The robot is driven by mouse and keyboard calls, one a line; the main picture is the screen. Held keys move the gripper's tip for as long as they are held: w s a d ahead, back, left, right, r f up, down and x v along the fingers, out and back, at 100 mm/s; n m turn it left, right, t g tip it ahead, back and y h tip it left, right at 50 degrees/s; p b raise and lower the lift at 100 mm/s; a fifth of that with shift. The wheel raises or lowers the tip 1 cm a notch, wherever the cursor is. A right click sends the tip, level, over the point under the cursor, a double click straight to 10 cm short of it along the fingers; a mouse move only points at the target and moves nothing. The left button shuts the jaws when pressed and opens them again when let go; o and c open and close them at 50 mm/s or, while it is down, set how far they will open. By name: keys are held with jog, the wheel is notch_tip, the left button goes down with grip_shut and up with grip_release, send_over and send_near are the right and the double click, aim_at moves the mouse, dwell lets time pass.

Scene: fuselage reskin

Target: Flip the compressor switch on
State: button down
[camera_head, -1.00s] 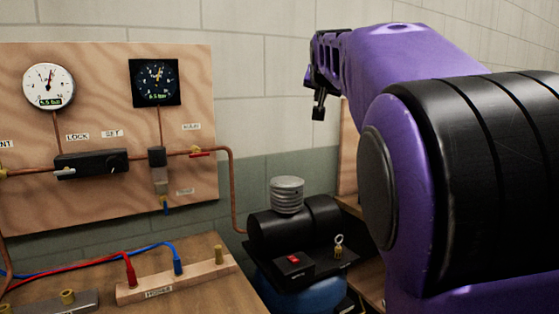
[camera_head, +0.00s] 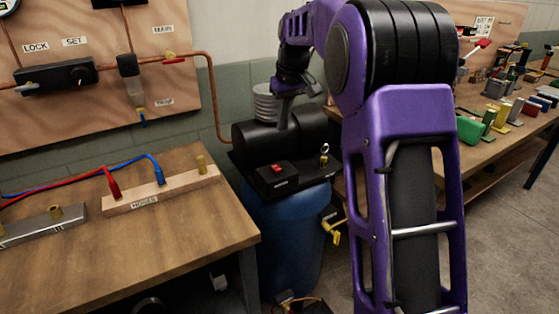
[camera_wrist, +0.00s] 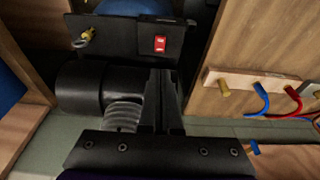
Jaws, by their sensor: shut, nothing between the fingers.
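The compressor (camera_head: 250,145) has a black cylindrical motor, a ribbed grey cylinder and a blue tank (camera_head: 283,240) below. Its red rocker switch (camera_head: 278,168) sits on a black box at the front. The switch also shows in the wrist view (camera_wrist: 160,44), upper middle, unobstructed. My gripper (camera_head: 284,127) points down over the motor, behind and above the switch in the head view. In the wrist view my gripper's fingers (camera_wrist: 161,74) are together and empty, with their tips just below the switch in the picture. I cannot tell whether the switch is on or off.
A brass ring-pull valve (camera_head: 324,153) stands right of the switch box. A wooden table (camera_head: 130,245) with a hose block is at left, below a gauge board (camera_head: 95,105) with copper pipe. A workbench with tools (camera_head: 500,130) is at right.

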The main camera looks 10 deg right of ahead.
jog(key=b, duration=0.2)
send_over(279, 170)
jog(key=x, duration=0.4)
jog(key=s+x, duration=0.1)
jog(key=x, duration=0.2)
jog(key=s+d+x, duration=0.1)
jog(key=x, duration=0.3)
jog(key=shift+s+f, duration=0.2)
jog(key=shift+f, duration=0.45)
jog(key=shift+s+d+f+b, duration=0.1)
jog(key=shift+f+b, duration=0.25)
jog(key=shift+f, duration=0.5)
jog(key=shift+s+f, duration=0.15)
jog(key=shift+f, duration=0.15)
jog(key=shift+w+r+p, duration=0.35)
jog(key=shift+w+p, duration=0.15)
jog(key=shift+p, duration=0.25)
jog(key=shift+w+a, duration=0.2)
jog(key=shift+w, duration=0.05)
